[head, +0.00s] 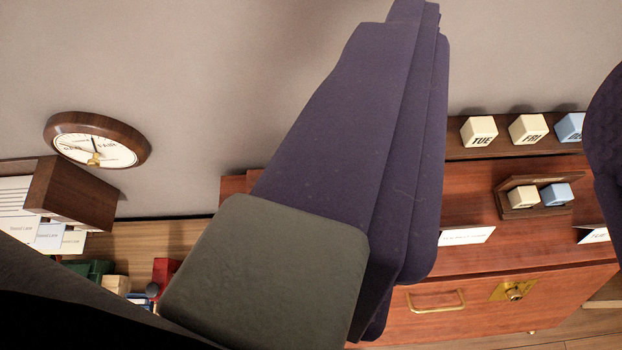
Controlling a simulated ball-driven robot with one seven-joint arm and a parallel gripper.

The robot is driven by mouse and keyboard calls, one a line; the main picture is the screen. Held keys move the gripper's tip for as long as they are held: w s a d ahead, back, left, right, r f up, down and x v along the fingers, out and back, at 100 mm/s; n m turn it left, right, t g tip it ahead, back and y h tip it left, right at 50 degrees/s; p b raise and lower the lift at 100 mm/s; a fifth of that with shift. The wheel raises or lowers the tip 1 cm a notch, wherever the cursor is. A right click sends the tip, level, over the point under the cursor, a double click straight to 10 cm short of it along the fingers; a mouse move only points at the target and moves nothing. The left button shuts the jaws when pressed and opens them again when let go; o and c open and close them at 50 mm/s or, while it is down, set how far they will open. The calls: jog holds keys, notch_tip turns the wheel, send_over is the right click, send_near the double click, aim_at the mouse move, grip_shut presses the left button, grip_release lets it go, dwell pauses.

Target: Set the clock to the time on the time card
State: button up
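The clock (75,149) is at the left, a round white face in a dark wooden rim against the grey wall. It appears tilted, with dark hands and a brass-coloured centre; its time is too small to read. Large dark purple parts with a grey pad, apparently my gripper (300,190), fill the middle of the view, nearer the camera than the clock and apart from it in the picture. Its fingertips cannot be made out, nor whether it holds anything. Small white folded cards (466,236) stand at the right; I cannot tell which is the time card.
A brown wooden holder (72,187) with white cards (48,236) sits below the clock. Red and green items lie under it. At the right, day cubes (480,131) stand on a shelf above a reddish desk (440,274) with a brass-handled drawer (437,302). Bare wall fills the top left.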

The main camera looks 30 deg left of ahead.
jog(key=w+a+f+n+g+p, duration=0.2)
jog(key=w+a+f+g+p, duration=0.1)
jog(key=w+f+p, duration=0.4)
jog(key=a+f+n+g+y+p, duration=0.1)
jog(key=a+f+g+p, duration=0.1)
jog(key=f+p, duration=0.4)
jog(key=a+f+n+g+y+p, duration=0.1)
jog(key=a+f+n+g+p, duration=0.1)
jog(key=f+p, duration=0.4)
jog(key=a+f+n+g+p, duration=0.1)
jog(key=a+f+g+p, duration=0.1)
jog(key=f+g+p, duration=0.2)
jog(key=shift+w+a+f+n+y+p, duration=0.15)
jog(key=shift+f+p, duration=0.3)
jog(key=shift+f, duration=0.25)
jog(key=shift+a+f+n+y+p, duration=0.1)
jog(key=shift+f+p, duration=0.35)
jog(key=shift+f, duration=0.3)
jog(key=shift+w+a+f+n+y+p, duration=0.15)
jog(key=shift+f+p, duration=0.3)
jog(key=shift+f, duration=0.25)
jog(key=shift+s, duration=0.1)
jog(key=shift+c, duration=0.4)
